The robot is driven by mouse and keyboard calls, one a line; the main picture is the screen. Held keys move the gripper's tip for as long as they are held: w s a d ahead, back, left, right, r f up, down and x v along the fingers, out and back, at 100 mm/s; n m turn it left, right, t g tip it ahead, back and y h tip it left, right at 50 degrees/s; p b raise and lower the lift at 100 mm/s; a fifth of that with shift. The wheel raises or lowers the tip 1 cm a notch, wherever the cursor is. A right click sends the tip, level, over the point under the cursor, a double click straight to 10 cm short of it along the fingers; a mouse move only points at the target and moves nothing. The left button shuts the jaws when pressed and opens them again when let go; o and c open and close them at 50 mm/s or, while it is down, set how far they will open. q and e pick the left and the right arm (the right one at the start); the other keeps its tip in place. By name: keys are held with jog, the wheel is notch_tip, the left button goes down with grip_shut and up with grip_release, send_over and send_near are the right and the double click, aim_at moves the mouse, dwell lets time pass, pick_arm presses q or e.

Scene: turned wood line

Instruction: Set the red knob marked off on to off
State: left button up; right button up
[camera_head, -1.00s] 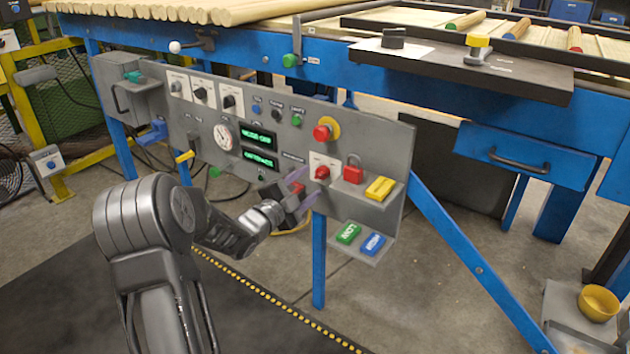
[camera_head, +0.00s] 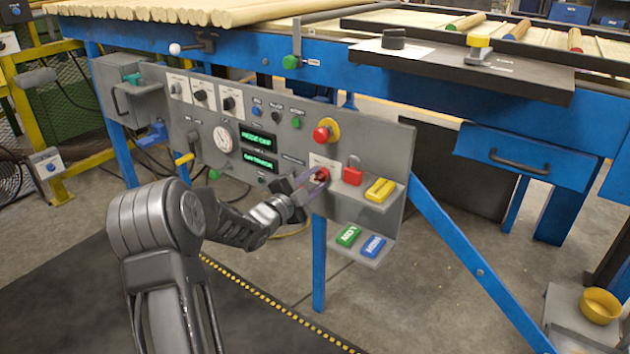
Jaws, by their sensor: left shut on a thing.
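The red knob (camera_head: 322,174) sits on a white plate (camera_head: 324,160) on the right half of the grey control panel (camera_head: 384,150). My left gripper (camera_head: 318,178) is at the knob, its fingers shut around it. The fingers partly cover the knob, and the marks on its plate are too small to read, so its setting cannot be told. My right gripper is not in view.
Close by are a red padlock (camera_head: 353,173), a yellow block (camera_head: 380,190) on a small shelf, and a red mushroom button (camera_head: 322,134) above. Green (camera_head: 348,236) and blue (camera_head: 373,246) blocks lie on a lower shelf. A blue leg (camera_head: 319,270) stands below.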

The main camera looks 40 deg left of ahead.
pick_arm(q)
grip_shut()
jog(key=shift+n, duration=0.4)
jog(key=n, duration=0.3)
jog(key=shift+p, duration=0.4)
jog(key=n+p, duration=0.1)
jog(key=n, duration=0.3)
jog(key=shift+d+n, duration=0.1)
jog(key=shift+n, duration=0.3)
jog(key=n+p, duration=0.2)
jog(key=n, duration=0.2)
jog(key=n+p, duration=0.2)
jog(key=n, duration=0.3)
jog(key=shift+d, duration=0.1)
jog(key=shift+n, duration=0.3)
